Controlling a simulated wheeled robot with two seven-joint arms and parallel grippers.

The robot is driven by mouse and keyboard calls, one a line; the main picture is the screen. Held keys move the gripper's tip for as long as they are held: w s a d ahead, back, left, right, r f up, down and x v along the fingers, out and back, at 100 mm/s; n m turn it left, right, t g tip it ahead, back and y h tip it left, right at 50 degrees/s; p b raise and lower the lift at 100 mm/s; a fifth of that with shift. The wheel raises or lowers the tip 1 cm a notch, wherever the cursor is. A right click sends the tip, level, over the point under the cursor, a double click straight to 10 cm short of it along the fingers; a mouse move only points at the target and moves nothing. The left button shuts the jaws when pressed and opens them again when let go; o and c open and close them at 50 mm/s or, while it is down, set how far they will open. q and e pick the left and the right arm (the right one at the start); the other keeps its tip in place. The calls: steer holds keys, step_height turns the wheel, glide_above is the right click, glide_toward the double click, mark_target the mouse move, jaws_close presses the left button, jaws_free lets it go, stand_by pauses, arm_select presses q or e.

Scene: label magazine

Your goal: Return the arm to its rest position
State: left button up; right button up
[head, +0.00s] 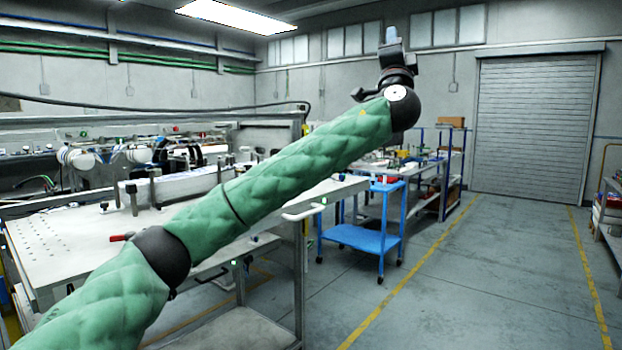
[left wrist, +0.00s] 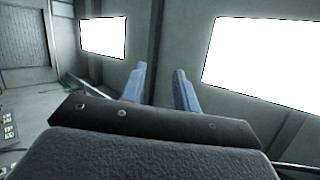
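My left arm, in a green quilted sleeve, reaches from the lower left of the head view up to the upper middle. My left gripper (head: 391,36) is at its end, raised high and pointing up, with the far wall and windows behind it. In the left wrist view its two blue-grey fingers (left wrist: 160,76) stand apart with nothing between them. That view looks past them at the wall and bright windows. My right arm and gripper are not in view.
A pale workbench (head: 80,240) with fixtures stands at the left, partly hidden behind my arm. A blue cart (head: 355,236) stands beyond its right end. The floor (head: 470,290) between the yellow lines is clear, leading to a shutter door (head: 535,125).

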arm_select(q)
steer(key=s+a+f+n+g+y+p, duration=0.1)
steer(key=s+a+f+n+g, duration=0.55)
steer(key=f, duration=1.35)
steer(key=s+a+f+n+g+p, duration=0.15)
steer(key=s+a+f+g, duration=0.3)
steer(key=a+f, duration=1)
steer(key=s+a+f+n+g+y+p, duration=0.1)
steer(key=s+a+f+n+g, duration=0.5)
steer(key=f, duration=1.8)
steer(key=s+a+f+g+y, duration=0.1)
steer(key=s+a+f+g, duration=0.1)
steer(key=s+f, duration=0.75)
steer(key=s+a+f+g, duration=0.1)
steer(key=s+a+f, duration=0.2)
steer(key=s+f, duration=0.65)
steer(key=s+f+g+p, duration=0.1)
steer(key=s+f+g, duration=0.3)
steer(key=s+f, duration=1.1)
steer(key=shift+s+n+g+p, duration=0.4)
steer(key=shift+s, duration=0.35)
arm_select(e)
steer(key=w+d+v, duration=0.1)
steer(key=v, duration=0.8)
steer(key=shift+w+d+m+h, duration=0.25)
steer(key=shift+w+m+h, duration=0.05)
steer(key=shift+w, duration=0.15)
